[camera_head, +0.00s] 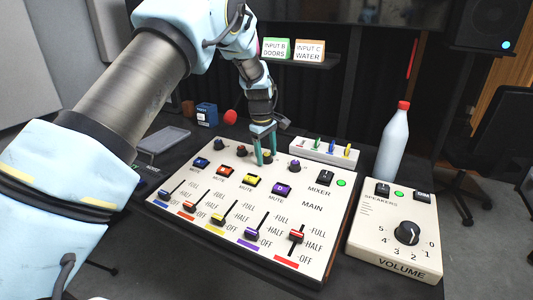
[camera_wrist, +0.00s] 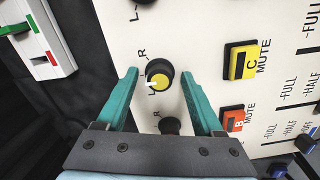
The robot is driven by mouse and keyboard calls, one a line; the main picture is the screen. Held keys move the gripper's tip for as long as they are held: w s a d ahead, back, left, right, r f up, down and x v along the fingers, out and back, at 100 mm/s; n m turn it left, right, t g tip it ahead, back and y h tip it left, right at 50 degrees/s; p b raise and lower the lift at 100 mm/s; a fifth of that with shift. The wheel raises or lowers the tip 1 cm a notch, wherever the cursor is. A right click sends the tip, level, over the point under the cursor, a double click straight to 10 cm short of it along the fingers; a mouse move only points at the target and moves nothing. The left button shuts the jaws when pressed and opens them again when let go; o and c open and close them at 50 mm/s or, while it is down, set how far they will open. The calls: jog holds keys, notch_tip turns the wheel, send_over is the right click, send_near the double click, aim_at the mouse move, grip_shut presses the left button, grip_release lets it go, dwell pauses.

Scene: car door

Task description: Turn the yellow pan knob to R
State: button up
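The yellow pan knob (camera_wrist: 160,78) has a black skirt, a yellow cap and a white pointer mark. In the wrist view its pointer is toward the lower left, near the printed L; the R is printed above left. My gripper (camera_wrist: 160,74) is open, with one teal finger on each side of the knob and gaps between the fingers and it. In the head view my gripper (camera_head: 264,145) points down at the back row of knobs on the mixer panel (camera_head: 317,212), and the fingers hide most of the yellow knob.
Neighbouring pan knobs stand close by: a red one (camera_head: 241,152) to the left and a purple one (camera_head: 294,165) to the right. A bottle (camera_head: 393,145) and a volume box (camera_head: 395,235) stand at right.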

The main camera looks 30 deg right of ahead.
grip_shut()
dwell(0.3)
jog(key=shift+m, duration=0.3)
jog(key=m+b, duration=0.1)
jog(key=m, duration=1)
dwell(0.3)
jog(key=shift+m+y, duration=0.3)
dwell(0.3)
grip_release()
jog(key=shift+r, duration=0.1)
